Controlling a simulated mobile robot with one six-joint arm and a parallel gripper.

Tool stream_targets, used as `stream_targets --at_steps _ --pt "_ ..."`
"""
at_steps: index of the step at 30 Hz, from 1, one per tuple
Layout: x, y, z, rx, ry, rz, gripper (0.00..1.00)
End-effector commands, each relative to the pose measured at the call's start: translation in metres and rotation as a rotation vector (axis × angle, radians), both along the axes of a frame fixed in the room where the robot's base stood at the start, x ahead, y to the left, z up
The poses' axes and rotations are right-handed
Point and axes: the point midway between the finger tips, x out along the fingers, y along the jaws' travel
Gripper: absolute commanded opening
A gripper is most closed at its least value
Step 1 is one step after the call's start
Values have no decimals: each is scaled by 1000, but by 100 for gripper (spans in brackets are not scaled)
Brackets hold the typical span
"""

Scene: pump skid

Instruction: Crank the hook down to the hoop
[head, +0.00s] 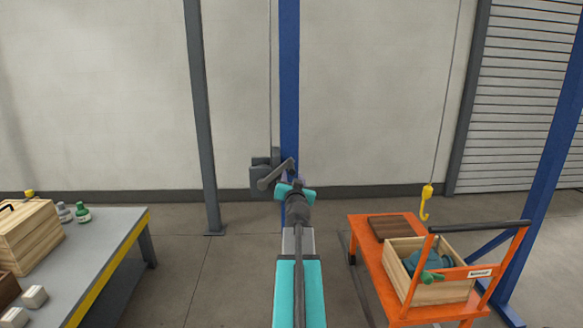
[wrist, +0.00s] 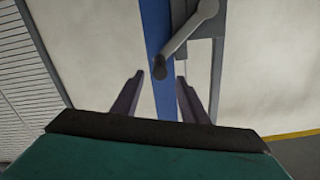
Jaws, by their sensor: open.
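The yellow hook (head: 426,200) hangs on a thin cable above the orange cart at the right. Below it, a wooden crate (head: 448,292) holds a teal pump-like part (head: 428,262); I cannot make out a hoop on it. The grey winch (head: 262,176) with its crank arm (head: 275,174) is on the blue post. In the wrist view, the crank (wrist: 187,38) slants down to a dark handle end (wrist: 159,71). My gripper (wrist: 160,79) is open, with the handle end showing between its fingertips; contact cannot be told. In the head view, my wrist partly hides the gripper (head: 290,177).
The orange cart (head: 375,262) carries a brown board (head: 389,227) beside the crate and has a dark push handle. A grey table (head: 105,240) with a wooden box (head: 28,236) and small bottles stands left. A grey post (head: 201,120) rises left of the winch. Floor between is clear.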

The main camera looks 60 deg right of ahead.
Motion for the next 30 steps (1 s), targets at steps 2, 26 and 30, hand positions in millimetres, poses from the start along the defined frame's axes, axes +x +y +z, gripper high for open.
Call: stream_targets --at_steps 2,26,30 --pt "5 -8 1 1 -1 0 40" --pt "45 -62 1 -1 -1 1 40" --pt "52 -71 1 0 0 1 40"
